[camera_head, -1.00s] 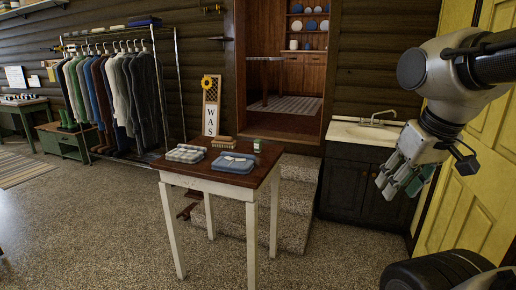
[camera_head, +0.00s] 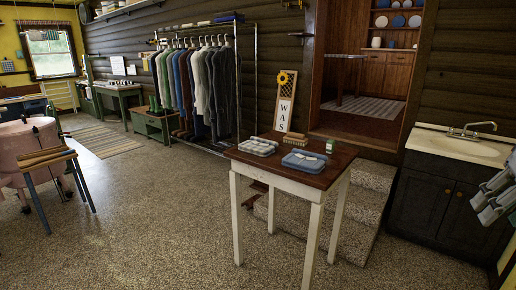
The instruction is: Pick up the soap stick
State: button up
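A small white and green upright item (camera_head: 329,146), which may be the soap stick, stands near the back right of the wooden-topped table (camera_head: 318,180). It is too small to identify for sure. My gripper (camera_head: 490,204) is at the right edge of the view, partly cut off. It is in front of the sink cabinet, well to the right of the table and apart from everything on it. I cannot tell how far its fingers are spread.
Two folded cloth stacks, one grey (camera_head: 258,146) and one blue (camera_head: 304,161), lie on the table beside a brush (camera_head: 295,137) and a sunflower sign (camera_head: 285,100). Carpeted steps (camera_head: 350,220) stand behind it. A sink cabinet (camera_head: 432,205) stands right. Open floor lies left.

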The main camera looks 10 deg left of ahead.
aim_at(331, 144)
jog(key=i+l+u, duration=0.15)
jog(key=i+u, duration=0.15)
jog(key=i, duration=0.3)
jog(key=i+l+u, duration=0.15)
jog(key=i+l, duration=0.15)
jog(key=i+l+u, duration=0.15)
jog(key=i+l, duration=0.15)
jog(key=i+l+u, duration=0.15)
jog(key=l, duration=0.35)
jog(key=i+l+u, duration=0.15)
jog(key=i+l, duration=0.2)
